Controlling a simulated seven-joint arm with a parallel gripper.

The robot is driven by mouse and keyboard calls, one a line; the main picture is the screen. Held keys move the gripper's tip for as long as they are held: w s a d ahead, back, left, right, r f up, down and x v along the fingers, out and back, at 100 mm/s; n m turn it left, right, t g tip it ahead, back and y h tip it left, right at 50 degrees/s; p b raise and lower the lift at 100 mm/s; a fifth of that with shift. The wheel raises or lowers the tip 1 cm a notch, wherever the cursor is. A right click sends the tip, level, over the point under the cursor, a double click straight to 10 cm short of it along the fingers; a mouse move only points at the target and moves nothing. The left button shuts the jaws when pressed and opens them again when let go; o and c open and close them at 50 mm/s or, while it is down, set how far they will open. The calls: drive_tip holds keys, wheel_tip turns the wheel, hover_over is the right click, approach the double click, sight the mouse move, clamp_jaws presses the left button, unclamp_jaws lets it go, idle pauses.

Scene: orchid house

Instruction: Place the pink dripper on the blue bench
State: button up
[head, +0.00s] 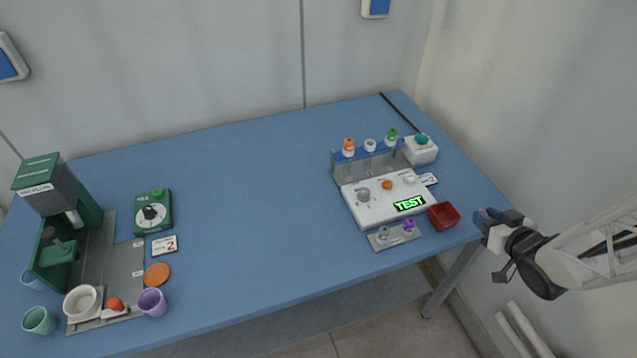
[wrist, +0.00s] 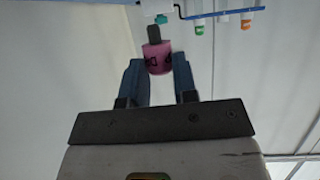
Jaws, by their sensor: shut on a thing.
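The pink dripper (wrist: 158,60) has dark marks and a dark stub on one end. It sits between the two blue fingers of my gripper (wrist: 159,72) in the wrist view, and the fingers are shut on it. In the head view my gripper (head: 482,222) is at the right end of the blue bench (head: 260,190), by its right edge. The dripper is mostly hidden there, with only a little pink showing. Whether it touches anything below cannot be told.
A red tray (head: 443,215) lies just left of my gripper. Near it stand a white device reading TEST (head: 375,205), a tube rack (head: 368,160) and a grey plate with purple-topped pieces (head: 394,236). A green coffee machine (head: 62,200) and cups stand left. The bench middle is clear.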

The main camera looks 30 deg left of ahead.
drive_tip(key=shift+s+d+f+n+g+y, duration=0.25)
drive_tip(key=shift+s+d+f, duration=0.15)
drive_tip(key=shift+s+d, duration=0.25)
drive_tip(key=shift+s+d+f+n+g+y, duration=0.15)
drive_tip(key=shift+s+d+f+n, duration=0.15)
drive_tip(key=shift+s+d, duration=0.3)
drive_tip(key=shift+a, duration=0.1)
drive_tip(key=w, duration=0.5)
drive_tip(key=w+f, duration=0.1)
drive_tip(key=w, duration=0.9)
drive_tip(key=shift+w+a+f, duration=0.3)
drive_tip(key=shift+w+a, duration=0.05)
drive_tip(key=shift+w, duration=0.05)
drive_tip(key=shift+f, duration=0.1)
drive_tip(key=shift+f, duration=1.7)
drive_tip(key=shift+f, duration=0.1)
drive_tip(key=o, duration=0.9)
